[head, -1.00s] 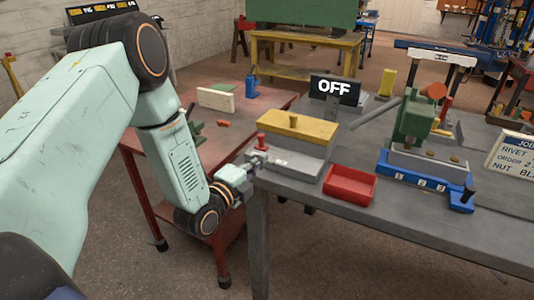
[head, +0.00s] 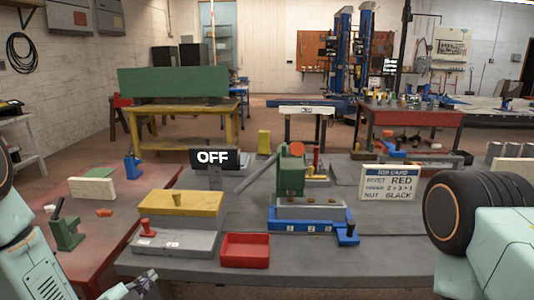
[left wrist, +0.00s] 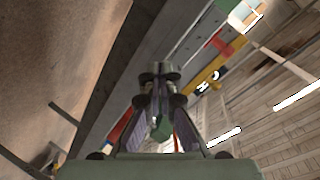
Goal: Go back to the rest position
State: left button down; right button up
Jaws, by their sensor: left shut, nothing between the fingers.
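My left gripper (head: 138,287) shows at the bottom left of the head view, low by the near edge of the grey bench (head: 380,262). It is shut and empty. In the left wrist view its two fingers (left wrist: 158,75) come together at the tips with nothing between them. My left arm is partly cut off at the left edge of the head view. My right arm shows at the right edge, its thick dark joint above the bench's right side. My right gripper is out of view.
On the grey bench stand a yellow-topped grey block (head: 181,203), a red tray (head: 245,250), a green press (head: 291,175) on a blue-edged base, an OFF sign (head: 212,158) and a job card (head: 389,183). A red table (head: 120,225) adjoins at left.

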pick_arm(q)
jog(key=s+d+f+n+g+b, duration=0.1)
jog(key=s+d+f+n+g, duration=0.3)
jog(key=s+f+n+g, duration=0.7)
jog(key=s+d+f+g+b, duration=0.1)
jog(key=s+f, duration=0.3)
jog(key=s, duration=0.8)
jog(key=s+f+n+g+y+b, duration=0.1)
jog(key=s+f, duration=0.3)
jog(key=s, duration=0.9)
jog(key=shift+d+f+g, duration=0.35)
jog(key=shift+f+g, duration=0.05)
jog(key=shift+g, duration=0.4)
